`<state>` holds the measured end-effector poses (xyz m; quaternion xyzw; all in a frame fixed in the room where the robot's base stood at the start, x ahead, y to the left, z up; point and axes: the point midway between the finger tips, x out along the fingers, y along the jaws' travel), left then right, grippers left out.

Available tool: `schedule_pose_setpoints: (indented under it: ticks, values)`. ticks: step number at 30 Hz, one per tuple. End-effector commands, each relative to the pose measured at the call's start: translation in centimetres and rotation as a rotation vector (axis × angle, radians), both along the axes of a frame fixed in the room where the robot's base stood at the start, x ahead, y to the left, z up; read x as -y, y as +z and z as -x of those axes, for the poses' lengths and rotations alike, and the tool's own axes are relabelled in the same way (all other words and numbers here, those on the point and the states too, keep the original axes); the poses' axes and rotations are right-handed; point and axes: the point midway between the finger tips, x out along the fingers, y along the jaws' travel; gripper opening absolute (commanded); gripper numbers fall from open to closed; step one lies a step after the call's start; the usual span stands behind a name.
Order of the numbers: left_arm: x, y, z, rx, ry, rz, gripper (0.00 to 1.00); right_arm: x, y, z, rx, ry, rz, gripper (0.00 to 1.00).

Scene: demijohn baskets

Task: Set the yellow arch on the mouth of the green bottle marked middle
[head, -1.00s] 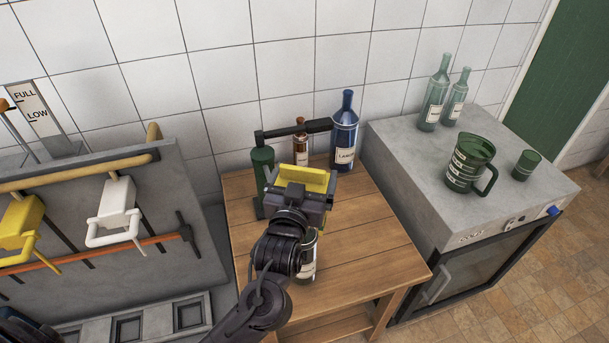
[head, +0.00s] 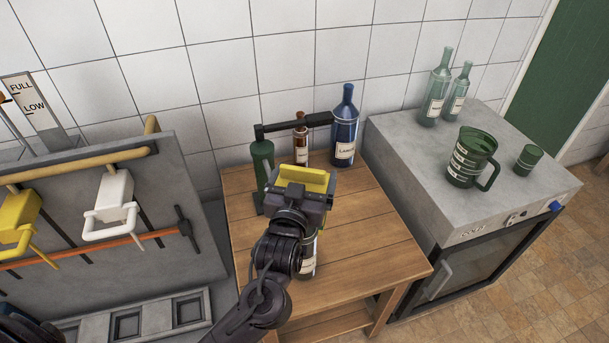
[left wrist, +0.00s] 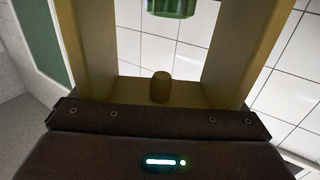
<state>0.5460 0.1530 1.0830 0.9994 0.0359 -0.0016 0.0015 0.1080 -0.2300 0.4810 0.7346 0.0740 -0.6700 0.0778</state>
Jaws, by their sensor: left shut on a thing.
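My left gripper (head: 302,190) is shut on the yellow arch (head: 304,177) above the wooden table. In the left wrist view the arch (left wrist: 125,92) shows two legs, a crossbar and a small round peg on the crossbar. Between the legs, at the top edge of that view, is a green end of something (left wrist: 172,7), apart from the peg. A bottle (head: 309,262) with a pale label stands on the table below the gripper in the head view. Its upper part is mostly hidden, and I cannot read its label. My right gripper is out of view.
A dark green stand (head: 262,163) with a black bar, a brown bottle (head: 301,145) and a blue bottle (head: 345,128) stand behind. A rack at left holds a white arch (head: 113,200) and another yellow arch (head: 18,220). A green jug (head: 470,158) stands on the grey cabinet (head: 405,165).

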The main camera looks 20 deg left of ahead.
Motion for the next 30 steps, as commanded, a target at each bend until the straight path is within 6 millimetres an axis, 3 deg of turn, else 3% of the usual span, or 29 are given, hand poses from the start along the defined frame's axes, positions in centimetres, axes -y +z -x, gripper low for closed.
schedule_pose_setpoints:
  ticks: [30]
  values:
    - [0.0,-2.1,0.0,0.001,0.0,0.0,0.71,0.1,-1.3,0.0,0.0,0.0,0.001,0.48]
